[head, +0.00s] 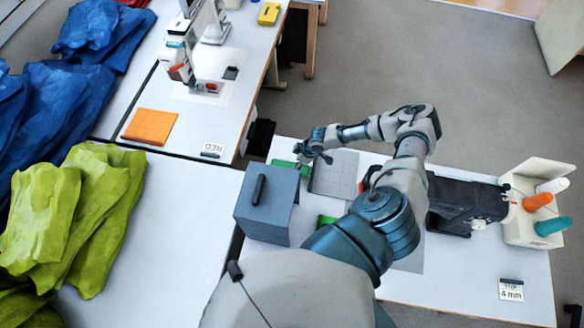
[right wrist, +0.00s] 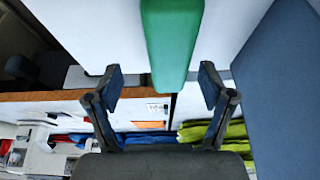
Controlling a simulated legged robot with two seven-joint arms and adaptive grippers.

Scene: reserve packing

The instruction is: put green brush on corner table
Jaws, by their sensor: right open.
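A green block-like object, likely the green brush (head: 284,163), lies on the right-hand white table behind the blue-grey box. In the right wrist view the green object (right wrist: 172,40) is large, and its near end is between the fingertips with gaps on both sides. My right gripper (head: 312,150) is open and empty close beside it; its two fingers also show in the right wrist view (right wrist: 162,80). A second green piece (head: 325,220) shows partly behind my arm. I cannot tell which table is the corner table. My left gripper is out of view.
The blue-grey box (head: 264,205) stands close to my gripper. A grey gridded plate (head: 335,172), a black machine (head: 460,205) and a holder with bottles (head: 530,235) are on this table. The white table (head: 165,235) at left has bare room beside green cloth (head: 85,215).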

